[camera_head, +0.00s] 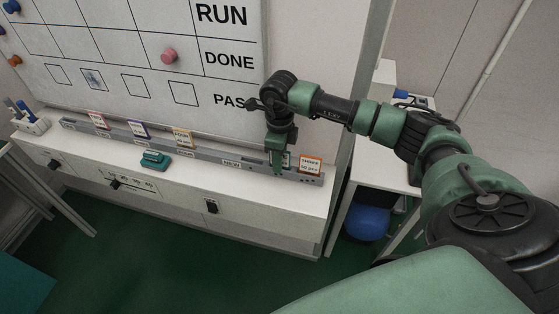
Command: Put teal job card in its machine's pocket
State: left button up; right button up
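My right gripper (278,165) points down at the grey pocket rail (205,152) on the white ledge, toward the rail's right end. Its fingertips are small and partly merge with the rail, so I cannot tell whether they are open or shut. A small pale patch shows beside the fingers; I cannot tell whether it is a card. No teal job card can be made out clearly. An orange-edged card (311,164) stands at the rail's right end. Red (98,120), purple (138,130) and yellow (182,138) edged cards stand farther left. My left gripper is out of view.
A teal block-like object (155,160) lies on the ledge in front of the rail. A whiteboard (120,50) with magnets rises behind it. A pen holder (32,122) stands at the ledge's left end. A blue round object (366,222) sits under the table at right.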

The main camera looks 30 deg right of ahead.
grip_shut()
jog(key=shift+r, duration=0.2)
